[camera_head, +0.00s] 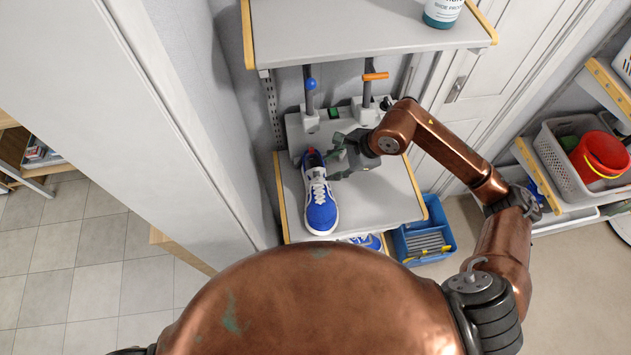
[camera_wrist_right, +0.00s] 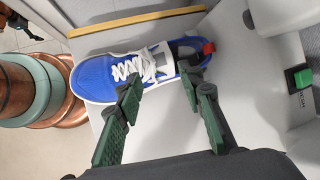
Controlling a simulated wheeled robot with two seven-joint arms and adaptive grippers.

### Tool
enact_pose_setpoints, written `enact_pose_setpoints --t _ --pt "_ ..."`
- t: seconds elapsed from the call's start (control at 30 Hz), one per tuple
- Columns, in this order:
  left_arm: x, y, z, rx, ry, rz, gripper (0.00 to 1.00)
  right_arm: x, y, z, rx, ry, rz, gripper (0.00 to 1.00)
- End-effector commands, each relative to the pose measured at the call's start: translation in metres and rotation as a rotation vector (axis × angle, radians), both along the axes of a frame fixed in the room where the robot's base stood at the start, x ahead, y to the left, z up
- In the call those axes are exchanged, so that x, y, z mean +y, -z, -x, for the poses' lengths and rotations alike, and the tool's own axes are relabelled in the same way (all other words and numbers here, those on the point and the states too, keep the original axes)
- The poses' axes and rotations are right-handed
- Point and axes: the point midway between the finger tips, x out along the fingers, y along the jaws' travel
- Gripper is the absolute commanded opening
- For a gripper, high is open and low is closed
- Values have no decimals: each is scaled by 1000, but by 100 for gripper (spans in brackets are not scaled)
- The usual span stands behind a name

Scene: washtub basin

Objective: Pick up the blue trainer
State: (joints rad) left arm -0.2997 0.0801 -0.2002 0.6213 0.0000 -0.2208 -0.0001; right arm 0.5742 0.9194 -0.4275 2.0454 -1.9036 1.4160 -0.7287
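A blue trainer (camera_head: 319,200) with white laces and a white sole stands on the grey shelf (camera_head: 375,200), its toe toward me and its heel toward the wall. It also shows in the right wrist view (camera_wrist_right: 98,78), with a red patch at the heel. My right gripper (camera_head: 333,162) is beside its heel half, on the right. In the right wrist view my right gripper (camera_wrist_right: 163,82) has its two green fingers spread apart, with the tips at the shoe's near side. I cannot tell whether they touch it. My left gripper is out of view.
Another blue shoe (camera_head: 368,241) shows partly below the shelf. A blue crate (camera_head: 424,241) stands right of it. An upper shelf (camera_head: 350,30) with a bottle (camera_head: 442,12) overhangs. Taps with blue (camera_head: 311,84) and orange (camera_head: 375,76) handles stand behind. A wall rises close on the left.

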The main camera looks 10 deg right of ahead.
Motion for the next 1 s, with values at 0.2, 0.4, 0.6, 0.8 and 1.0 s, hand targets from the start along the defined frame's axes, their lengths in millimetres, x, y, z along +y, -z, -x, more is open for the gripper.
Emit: enact_pose_setpoints --t 0.2,0.4,0.6,0.8,1.0 --pt "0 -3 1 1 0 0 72 7 18 -5 2 3 1 35" --pt "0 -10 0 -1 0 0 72 17 38 -9 5 3 0 35" --pt "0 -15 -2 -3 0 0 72 28 62 -18 2 2 0 35" --pt "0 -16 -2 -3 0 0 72 31 69 -20 1 0 2 35" --pt "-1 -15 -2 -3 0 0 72 31 68 -20 1 0 2 30"
